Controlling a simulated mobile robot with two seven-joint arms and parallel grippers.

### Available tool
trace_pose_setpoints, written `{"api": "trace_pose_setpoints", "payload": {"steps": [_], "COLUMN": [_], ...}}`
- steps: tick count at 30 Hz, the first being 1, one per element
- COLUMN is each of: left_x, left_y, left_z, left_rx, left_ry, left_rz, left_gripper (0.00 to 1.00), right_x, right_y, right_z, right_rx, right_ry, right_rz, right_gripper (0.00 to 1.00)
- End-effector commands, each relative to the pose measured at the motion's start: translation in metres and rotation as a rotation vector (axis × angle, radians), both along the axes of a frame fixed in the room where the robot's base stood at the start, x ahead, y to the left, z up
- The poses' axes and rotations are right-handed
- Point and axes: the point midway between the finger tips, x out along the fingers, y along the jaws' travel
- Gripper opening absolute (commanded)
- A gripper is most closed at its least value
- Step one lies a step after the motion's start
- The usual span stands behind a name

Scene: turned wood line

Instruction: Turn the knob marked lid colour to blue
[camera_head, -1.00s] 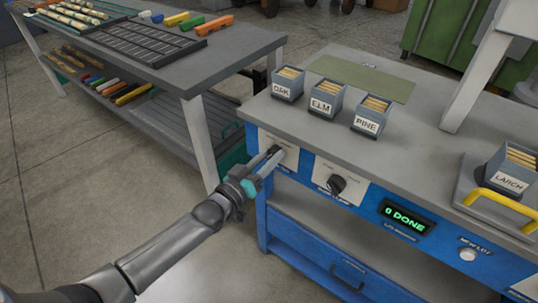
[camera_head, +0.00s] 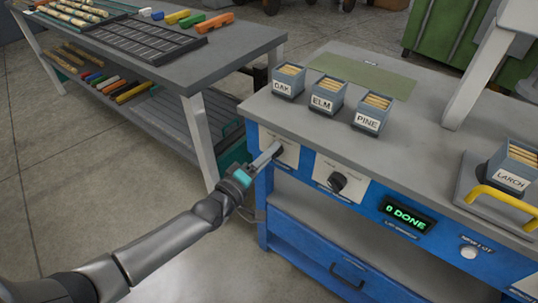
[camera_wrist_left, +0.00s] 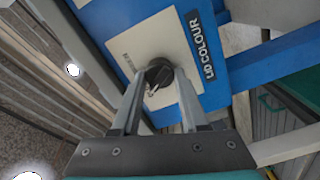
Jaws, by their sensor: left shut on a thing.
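The lid colour knob (camera_wrist_left: 158,74) is black and round with a pale pointer mark, on a white plate (camera_wrist_left: 130,45) beside a label reading LID COLOUR (camera_wrist_left: 200,45) in the left wrist view. My left gripper (camera_wrist_left: 160,82) has its two fingers on either side of the knob and is shut on it. In the head view my left gripper (camera_head: 270,154) reaches the white plate at the left end of the blue bench front and hides most of that knob. The colour the pointer faces cannot be read. My right gripper is not in view.
A second black knob (camera_head: 338,182) sits on the plate to the right. A green display (camera_head: 405,217) reads "0 DONE". Boxes marked OAK (camera_head: 288,80), ELM (camera_head: 327,96) and PINE (camera_head: 372,112) stand on the bench top. A grey table (camera_head: 190,70) stands at left.

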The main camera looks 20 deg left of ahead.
Motion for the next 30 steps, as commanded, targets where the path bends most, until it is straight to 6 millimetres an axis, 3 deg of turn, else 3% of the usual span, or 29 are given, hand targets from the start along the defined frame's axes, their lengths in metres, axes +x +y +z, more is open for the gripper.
{"api": "trace_pose_setpoints", "payload": {"steps": [22,23,30], "left_x": [-0.0004,-0.0004,-0.0002], "left_y": [-0.0001,-0.0001,0.0000], "left_z": [-0.0008,-0.0008,-0.0006], "left_rx": [-0.080,-0.080,-0.079], "left_ry": [0.031,0.031,0.030], "left_rz": [0.000,0.000,-0.001], "left_gripper": [0.00,0.47,0.74], "right_x": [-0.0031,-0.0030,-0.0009], "right_y": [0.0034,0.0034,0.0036], "right_z": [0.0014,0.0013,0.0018], "right_rx": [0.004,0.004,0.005], "right_ry": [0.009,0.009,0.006], "right_rz": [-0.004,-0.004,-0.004], "right_gripper": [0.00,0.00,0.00]}}
